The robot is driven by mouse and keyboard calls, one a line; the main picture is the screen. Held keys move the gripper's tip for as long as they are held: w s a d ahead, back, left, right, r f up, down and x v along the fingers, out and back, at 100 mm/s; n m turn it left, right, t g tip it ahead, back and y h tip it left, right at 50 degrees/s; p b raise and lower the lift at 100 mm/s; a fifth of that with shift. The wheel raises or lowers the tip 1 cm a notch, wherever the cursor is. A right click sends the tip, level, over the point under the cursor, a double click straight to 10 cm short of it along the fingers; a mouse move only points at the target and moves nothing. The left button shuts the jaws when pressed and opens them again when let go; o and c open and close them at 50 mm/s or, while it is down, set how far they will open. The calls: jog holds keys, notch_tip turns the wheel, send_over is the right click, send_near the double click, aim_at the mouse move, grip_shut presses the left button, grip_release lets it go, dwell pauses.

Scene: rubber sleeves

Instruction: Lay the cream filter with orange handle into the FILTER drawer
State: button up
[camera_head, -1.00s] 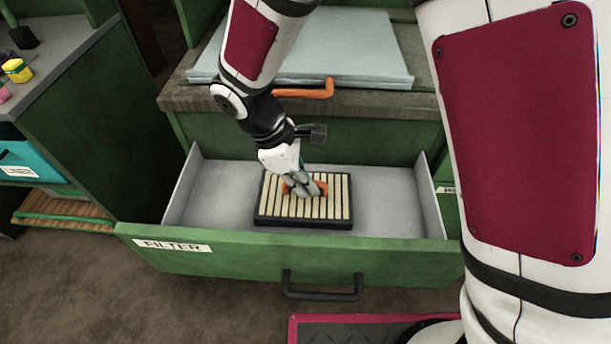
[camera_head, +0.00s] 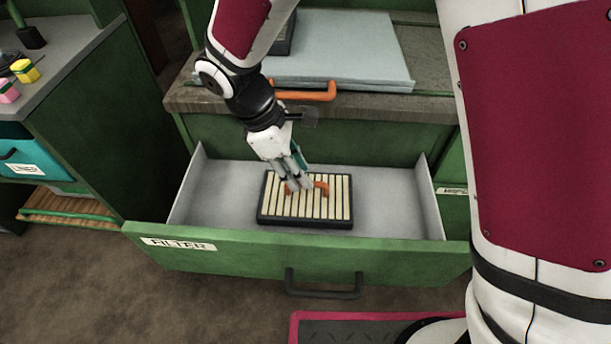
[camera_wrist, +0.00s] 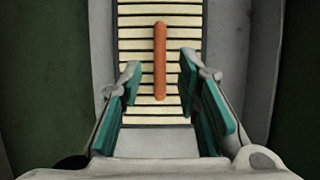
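The cream filter (camera_head: 335,205), with dark slats and a dark frame, lies flat inside the open FILTER drawer (camera_head: 395,205). Its orange handle (camera_head: 321,187) faces up and also shows in the wrist view (camera_wrist: 160,60). My gripper (camera_head: 299,186) is over the filter at the handle's left end. In the wrist view my gripper (camera_wrist: 158,85) has its two teal-padded fingers spread apart, with a clear gap on each side of the handle. Nothing is held. The drawer's green front carries a FILTER label (camera_head: 178,244) and a black pull handle (camera_head: 323,290).
Above the drawer is a wooden ledge (camera_head: 200,98) with a pale sheet stack (camera_head: 345,50), another orange handle (camera_head: 305,92) and a dark-edged object (camera_head: 284,35). A green cabinet (camera_head: 100,130) stands left, with a teal bin (camera_head: 35,155). The drawer floor right of the filter is clear.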

jog(key=p+v, duration=0.1)
jog(key=v, duration=0.6)
jog(key=shift+r+p, duration=0.3)
jog(key=shift+p, duration=0.05)
jog(key=shift+a, duration=0.15)
jog(key=s+d+r+m+y, duration=0.1)
jog(key=s+d+r+m, duration=0.25)
jog(key=d+r, duration=0.35)
jog(key=s+d+r+m+y, duration=0.1)
jog(key=s+d+r+m, duration=0.3)
jog(key=d, duration=0.6)
jog(key=s+d+m+y, duration=0.1)
jog(key=s+d+m, duration=0.3)
jog(key=s, duration=0.3)
jog(key=s+d+r+m+t+y, duration=0.1)
jog(key=s+d+m, duration=0.3)
jog(key=s+m, duration=0.2)
jog(key=shift+s+r, duration=0.15)
jog(key=shift+s, duration=0.9)
jog(key=shift+d, duration=0.1)
